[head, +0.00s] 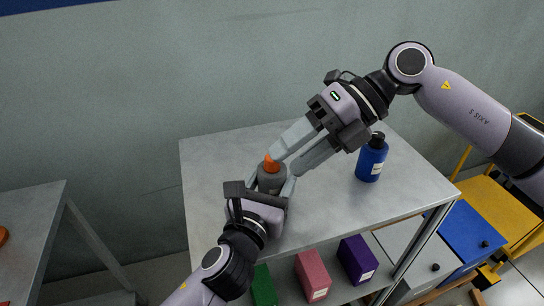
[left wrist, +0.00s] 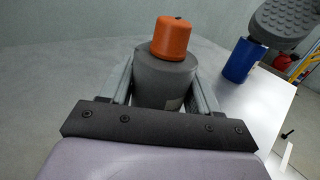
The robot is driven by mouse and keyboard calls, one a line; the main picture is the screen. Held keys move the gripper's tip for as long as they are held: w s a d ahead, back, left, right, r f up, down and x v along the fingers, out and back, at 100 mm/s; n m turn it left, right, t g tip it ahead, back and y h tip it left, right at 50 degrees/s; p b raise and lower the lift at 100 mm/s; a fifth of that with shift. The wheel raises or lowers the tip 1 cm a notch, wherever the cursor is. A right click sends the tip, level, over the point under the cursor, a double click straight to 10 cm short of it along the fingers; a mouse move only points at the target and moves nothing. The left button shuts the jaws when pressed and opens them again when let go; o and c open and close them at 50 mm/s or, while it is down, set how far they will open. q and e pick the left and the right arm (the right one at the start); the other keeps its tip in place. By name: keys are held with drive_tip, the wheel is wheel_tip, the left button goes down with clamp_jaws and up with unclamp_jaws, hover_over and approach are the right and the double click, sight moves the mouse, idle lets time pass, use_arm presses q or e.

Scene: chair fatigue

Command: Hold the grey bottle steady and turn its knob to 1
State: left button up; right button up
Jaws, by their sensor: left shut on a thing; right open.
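The grey bottle (head: 271,181) stands upright on the metal table, with an orange knob (head: 271,162) on top. In the left wrist view the bottle (left wrist: 165,80) sits between the fingers of my left gripper (left wrist: 162,88), under the orange knob (left wrist: 172,38). My left gripper (head: 272,190) is shut on the bottle's body. My right gripper (head: 283,160) is open, its fingers reaching down from the upper right beside the knob. I cannot tell whether they touch it. The lower part of the bottle and any marks on the knob are hidden or too small to read.
A blue bottle (head: 371,159) with a black top stands on the table (head: 210,165) to the right. Green, pink (head: 312,274) and purple (head: 357,259) boxes sit on the shelf below. The table's left side is clear. Another table (head: 35,215) stands at far left.

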drive_tip(key=w+d+f+m+t+y, duration=0.1)
drive_tip(key=d+f+m+t+y, duration=0.25)
drive_tip(key=m, duration=0.95)
drive_tip(key=w+d+f+m+t+y, duration=0.2)
drive_tip(key=d+m+t+y, duration=0.15)
drive_tip(key=m, duration=0.85)
drive_tip(key=shift+g+y, duration=0.3)
drive_tip(key=x, duration=1.1)
drive_tip(key=shift+s+r, duration=0.1)
drive_tip(key=shift+r, duration=0.15)
drive_tip(key=c, duration=0.9)
